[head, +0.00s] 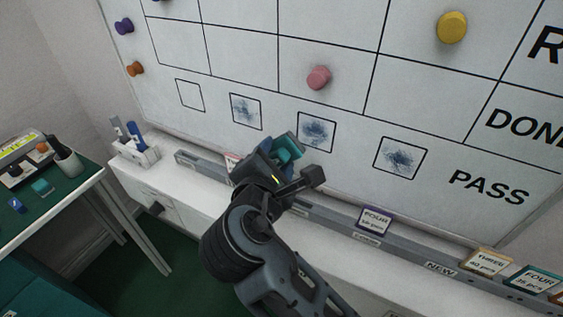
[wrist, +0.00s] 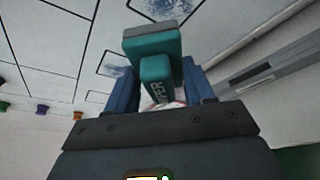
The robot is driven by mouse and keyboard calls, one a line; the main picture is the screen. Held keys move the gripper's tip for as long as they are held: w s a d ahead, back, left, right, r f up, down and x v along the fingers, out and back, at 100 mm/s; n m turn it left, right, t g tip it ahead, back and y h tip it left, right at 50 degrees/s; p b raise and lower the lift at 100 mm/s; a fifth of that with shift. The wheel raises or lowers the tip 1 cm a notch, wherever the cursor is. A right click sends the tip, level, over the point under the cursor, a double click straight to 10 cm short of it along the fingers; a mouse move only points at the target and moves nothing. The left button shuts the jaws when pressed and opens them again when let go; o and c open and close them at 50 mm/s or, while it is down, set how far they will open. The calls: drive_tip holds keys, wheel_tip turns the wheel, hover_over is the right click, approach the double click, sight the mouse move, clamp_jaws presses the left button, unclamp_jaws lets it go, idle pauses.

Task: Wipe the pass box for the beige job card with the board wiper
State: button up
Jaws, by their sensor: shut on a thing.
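My gripper (head: 270,158) is shut on the teal board wiper (head: 288,147), in front of the lower whiteboard. In the wrist view the wiper (wrist: 153,60) sits between the blue fingers, its grey pad pointing away from my gripper. Whether the pad touches the board is not clear. The pass row has an empty box (head: 189,94) at left, then three boxes with blue scribbles: one (head: 246,111), a middle one (head: 316,130) just above the wiper, and one at right (head: 400,158). The beige job card (head: 488,262), marked THREE, stands on the ledge at lower right.
A purple card (head: 374,220) and a teal card (head: 536,280) also stand on the grey ledge (head: 410,253). Pink (head: 318,77) and yellow (head: 452,27) magnets are on the board. A pen holder (head: 134,150) stands left on the white cabinet; a green table (head: 60,195) is further left.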

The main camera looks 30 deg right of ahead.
sight(305, 151)
drive_tip(key=shift+w+d+b, duration=0.35)
drive_tip(key=shift+w+d, duration=0.3)
drive_tip(key=shift+d, duration=0.25)
drive_tip(key=shift+w+d+b, duration=0.35)
drive_tip(key=shift+w+d, duration=0.3)
drive_tip(key=shift+d, duration=0.25)
drive_tip(key=shift+w+d+p, duration=0.4)
drive_tip(key=shift+w+d, duration=0.2)
drive_tip(key=shift+d, duration=0.2)
drive_tip(key=shift+s+d+p, duration=0.5)
drive_tip(key=shift+s, duration=0.25)
drive_tip(key=shift+s+d+p, duration=0.45)
drive_tip(key=shift+s+p, duration=0.05)
drive_tip(key=shift+s, duration=0.25)
drive_tip(key=shift+s+d+p, duration=1.1)
drive_tip(key=shift+s+d, duration=0.2)
drive_tip(key=shift+s, duration=0.25)
drive_tip(key=shift+r+p, duration=0.1)
drive_tip(key=shift+p, duration=0.25)
drive_tip(key=shift+w+a+p, duration=0.25)
drive_tip(key=shift+w+a, duration=0.5)
drive_tip(key=shift+w, duration=0.25)
drive_tip(key=shift+w+a+p, duration=0.25)
drive_tip(key=shift+w+a, duration=0.55)
drive_tip(key=shift+w, duration=0.2)
drive_tip(key=shift+w+a+p, duration=0.25)
drive_tip(key=shift+w+a, duration=0.5)
drive_tip(key=shift+w, duration=0.25)
